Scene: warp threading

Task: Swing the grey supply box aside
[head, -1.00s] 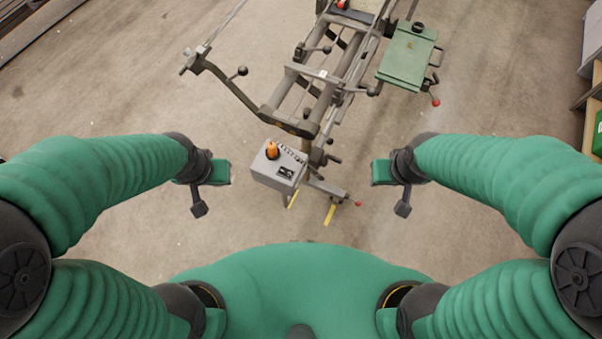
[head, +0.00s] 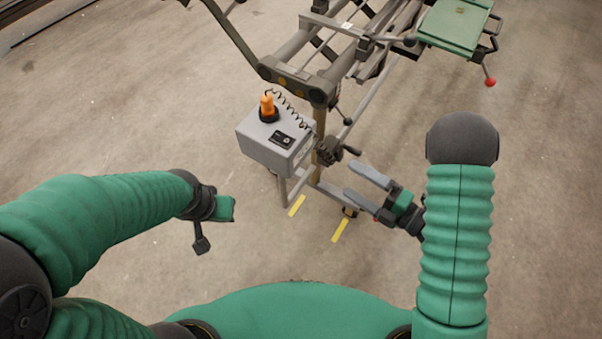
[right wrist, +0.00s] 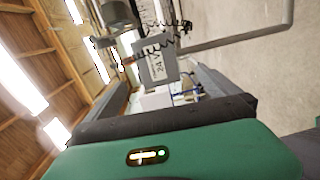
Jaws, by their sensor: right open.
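The grey supply box (head: 262,150) hangs at the near end of the machine frame, left of its post. It has an orange lamp (head: 267,106), a coiled black cable and a dark panel on top. In the right wrist view the box (right wrist: 156,64) shows ahead, between the fingers. My right gripper (head: 349,179) is open and empty, right of the box and apart from it, fingers pointing left towards the post. My left gripper (head: 224,210) is below and left of the box, apart from it. Its fingers cannot be made out.
The machine frame (head: 290,80) rises behind the box, with a black hand crank (head: 335,150) beside the post. A green tray (head: 456,25) sits at the upper right. Yellow strips (head: 340,230) mark the floor. Bare floor lies left of the box.

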